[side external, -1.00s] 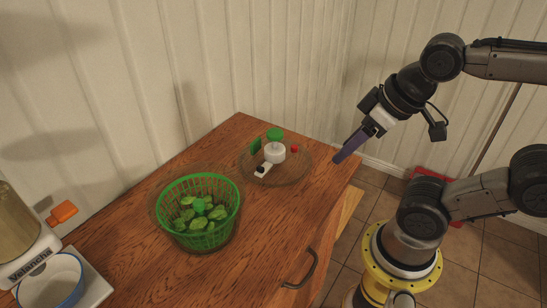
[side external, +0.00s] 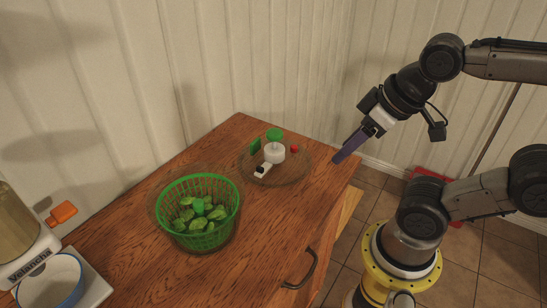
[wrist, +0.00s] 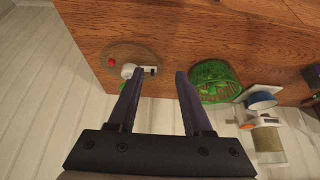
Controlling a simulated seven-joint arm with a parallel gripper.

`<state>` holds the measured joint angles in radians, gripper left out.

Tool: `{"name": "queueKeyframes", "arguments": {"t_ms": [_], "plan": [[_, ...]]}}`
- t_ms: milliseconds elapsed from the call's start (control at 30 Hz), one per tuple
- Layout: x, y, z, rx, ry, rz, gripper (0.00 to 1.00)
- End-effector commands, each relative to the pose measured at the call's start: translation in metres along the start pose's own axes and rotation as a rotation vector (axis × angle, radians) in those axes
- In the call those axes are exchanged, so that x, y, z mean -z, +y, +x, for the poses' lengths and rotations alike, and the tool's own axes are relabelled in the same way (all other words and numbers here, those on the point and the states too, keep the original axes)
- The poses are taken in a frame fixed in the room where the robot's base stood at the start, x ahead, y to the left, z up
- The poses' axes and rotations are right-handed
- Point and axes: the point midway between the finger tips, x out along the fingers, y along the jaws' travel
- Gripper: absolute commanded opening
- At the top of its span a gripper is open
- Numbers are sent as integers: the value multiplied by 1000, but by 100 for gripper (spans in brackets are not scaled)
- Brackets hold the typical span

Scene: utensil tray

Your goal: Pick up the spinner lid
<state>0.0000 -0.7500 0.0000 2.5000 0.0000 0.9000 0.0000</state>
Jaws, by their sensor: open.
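The spinner lid (side external: 290,172) is a clear round disc lying on the wooden counter near its far right corner. It carries a white hub with a green knob (side external: 275,134), a small red button and a white handle. It also shows in the wrist view (wrist: 147,54), left of centre beyond the fingers. My gripper (side external: 339,158) is in the air to the right of the lid, past the counter's right edge. In the wrist view my gripper (wrist: 160,75) has its two dark purple fingers apart with nothing between them.
A green spinner basket (side external: 212,236) with leaves sits in a clear bowl left of the lid. A scale (side external: 98,288) with a blue-rimmed bowl (side external: 50,283) and a blender (side external: 20,235) stand at the far left. Walls rise behind the counter. The counter front has a drawer handle (side external: 302,270).

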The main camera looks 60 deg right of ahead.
Motion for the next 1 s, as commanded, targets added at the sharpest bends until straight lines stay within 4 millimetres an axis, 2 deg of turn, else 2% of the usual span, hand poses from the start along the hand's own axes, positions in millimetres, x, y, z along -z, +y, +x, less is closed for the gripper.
{"name": "queueKeyframes", "arguments": {"t_ms": [133, 233, 533, 600, 667, 833, 1000], "plan": [[0, 0, 0, 0, 0, 0, 50], [0, 0, 0, 0, 0, 0, 65], [0, 0, 0, 0, 0, -10, 65], [6, 0, 0, 0, 25, -47, 65], [19, -2, -1, 6, 85, -87, 65], [82, -14, -11, 30, 365, -191, 65], [142, -18, -11, 1, 600, -243, 65]]}}
